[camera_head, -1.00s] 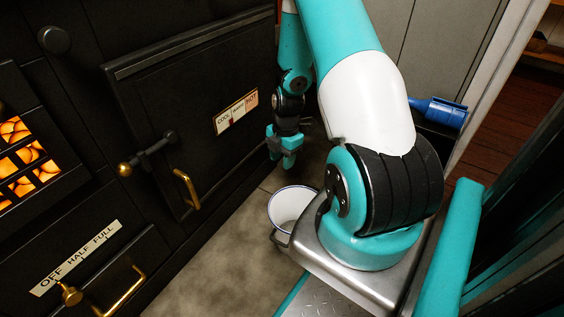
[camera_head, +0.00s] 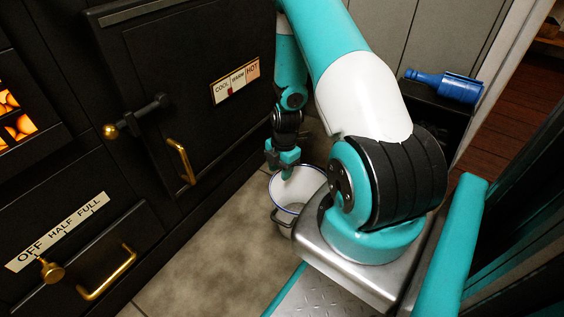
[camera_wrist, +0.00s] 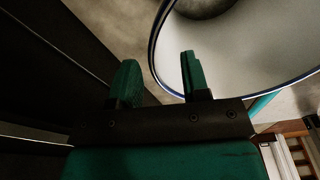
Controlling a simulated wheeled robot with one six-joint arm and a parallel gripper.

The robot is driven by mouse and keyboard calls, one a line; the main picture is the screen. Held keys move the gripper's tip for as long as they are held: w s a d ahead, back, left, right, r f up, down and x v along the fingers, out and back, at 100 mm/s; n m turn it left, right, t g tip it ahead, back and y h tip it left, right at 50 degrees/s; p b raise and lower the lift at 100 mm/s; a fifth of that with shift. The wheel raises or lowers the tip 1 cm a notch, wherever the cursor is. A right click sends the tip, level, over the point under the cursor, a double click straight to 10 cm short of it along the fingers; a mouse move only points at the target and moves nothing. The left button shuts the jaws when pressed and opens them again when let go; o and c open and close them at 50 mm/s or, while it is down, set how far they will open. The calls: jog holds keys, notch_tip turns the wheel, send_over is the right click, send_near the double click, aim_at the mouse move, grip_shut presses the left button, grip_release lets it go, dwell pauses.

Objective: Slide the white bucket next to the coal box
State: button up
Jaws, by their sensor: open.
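The white bucket (camera_head: 312,181), with a dark blue rim and a dark handle, stands upright on the floor between the black stove and my base. My gripper (camera_head: 281,170) is open at the bucket's far left rim in the head view. In the wrist view, the rim of the bucket (camera_wrist: 245,62) passes between the fingers of my gripper (camera_wrist: 160,80). The right finger overlaps the bucket's inside and the left finger lies outside it. Whether either finger touches the wall cannot be told. A black box (camera_head: 425,98), possibly the coal box, stands behind my arm and is partly hidden.
The black stove (camera_head: 150,55) fills the left side, with a brass drawer handle (camera_head: 108,278) and an oven door handle (camera_head: 181,161) sticking out. A blue object (camera_head: 447,85) lies on the black box. The floor (camera_head: 205,245) between stove and base is clear.

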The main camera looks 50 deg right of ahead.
aim_at(280, 174)
jog(key=shift+a+f+b, duration=0.15)
jog(key=shift+f+b, duration=0.25)
jog(key=shift+f, duration=0.55)
jog(key=shift+a+f+b, duration=0.1)
jog(key=shift+f+b, duration=0.25)
jog(key=shift+f, duration=0.55)
jog(key=shift+c, duration=0.2)
grip_shut()
jog(key=shift+w, duration=0.1)
